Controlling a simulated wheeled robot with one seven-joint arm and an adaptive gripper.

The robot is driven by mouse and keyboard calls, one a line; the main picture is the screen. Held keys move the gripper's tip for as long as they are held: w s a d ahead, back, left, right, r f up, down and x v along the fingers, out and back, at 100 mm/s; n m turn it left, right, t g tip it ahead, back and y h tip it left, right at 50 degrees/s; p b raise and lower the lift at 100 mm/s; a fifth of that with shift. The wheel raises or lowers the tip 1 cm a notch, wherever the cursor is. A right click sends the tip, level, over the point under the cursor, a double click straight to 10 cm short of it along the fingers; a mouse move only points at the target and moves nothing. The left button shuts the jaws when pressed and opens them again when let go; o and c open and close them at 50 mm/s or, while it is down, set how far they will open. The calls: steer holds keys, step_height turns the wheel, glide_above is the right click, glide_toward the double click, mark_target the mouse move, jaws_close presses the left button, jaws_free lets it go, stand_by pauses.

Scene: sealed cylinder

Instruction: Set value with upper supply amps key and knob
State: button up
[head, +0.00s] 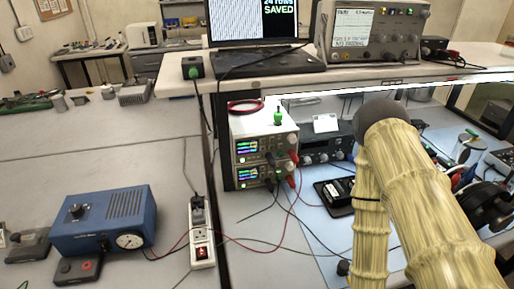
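Two white power supplies are stacked under the shelf at the centre. The upper supply (235,131) has a small coloured display (247,146) at its left and dark knobs (291,138) at its right; its digits and key labels are too small to read. The lower supply (237,180) has a similar lit display (248,173). Red and black plugs and leads hang from their right sides. I cannot pick out the amps key or amps knob. Tan bamboo-textured links, which look like my arm, stand right of the supplies and do not cover them. I see no gripper fingers.
A shelf (437,62) above holds a laptop (264,62) reading "SAVED" and an oscilloscope (368,32). A green-topped item (278,117) and a red cable coil (245,107) sit on the upper supply. A black meter (335,193) and loose leads lie in front. A power strip (201,235) stands left.

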jaws_close()
stand_by(1.3)
